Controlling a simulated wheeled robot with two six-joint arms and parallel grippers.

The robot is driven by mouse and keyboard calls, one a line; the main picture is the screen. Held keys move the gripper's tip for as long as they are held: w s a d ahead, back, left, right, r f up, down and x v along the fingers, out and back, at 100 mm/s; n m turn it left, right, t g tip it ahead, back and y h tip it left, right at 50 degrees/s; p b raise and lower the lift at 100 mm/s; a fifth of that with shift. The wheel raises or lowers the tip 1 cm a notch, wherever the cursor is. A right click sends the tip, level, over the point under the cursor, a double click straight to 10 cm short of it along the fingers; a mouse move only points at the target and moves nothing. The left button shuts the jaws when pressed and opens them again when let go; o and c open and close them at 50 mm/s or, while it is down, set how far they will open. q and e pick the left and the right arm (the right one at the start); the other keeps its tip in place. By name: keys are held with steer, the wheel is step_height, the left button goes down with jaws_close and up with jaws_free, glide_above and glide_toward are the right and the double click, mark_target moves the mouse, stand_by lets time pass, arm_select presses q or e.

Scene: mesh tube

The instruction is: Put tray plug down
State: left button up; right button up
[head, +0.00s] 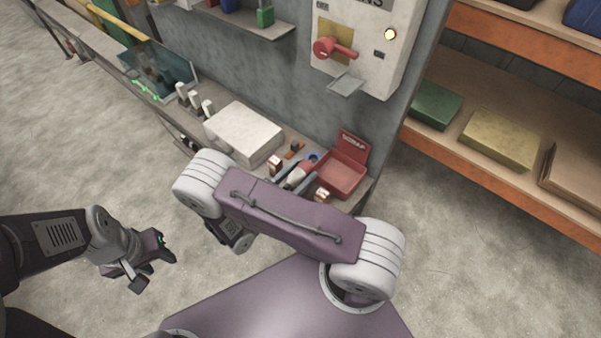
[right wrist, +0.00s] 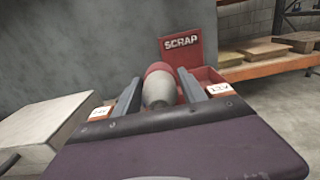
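A plug (right wrist: 160,87) with a pale grey body and a red end lies between the fingers of my right gripper (right wrist: 158,84) in the right wrist view. The fingers flank it closely and appear shut on it. In the head view my right gripper (head: 293,178) is over the bench end, just left of the red SCRAP tray (head: 340,178). The tray's upright back panel (right wrist: 181,45) stands beyond the plug in the wrist view. Whether the plug touches the bench is hidden. My left gripper (head: 155,267) is open and empty over the floor, away from the bench.
A white box (head: 243,133) stands on the bench left of my right gripper. Small labelled blocks (head: 275,163) (head: 322,195) sit either side of the fingers. An orange-and-dark item (head: 294,150) and a blue ring (head: 313,158) lie behind. A wall panel with a red handle (head: 335,49) hangs above.

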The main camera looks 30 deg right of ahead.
mark_target(285, 187)
steer(key=shift+o, duration=0.5)
steer(key=shift+r+p, duration=0.3)
steer(key=shift+r, duration=0.1)
steer(key=b+v, duration=0.2)
steer(key=v, duration=1)
steer(key=shift+f, duration=0.15)
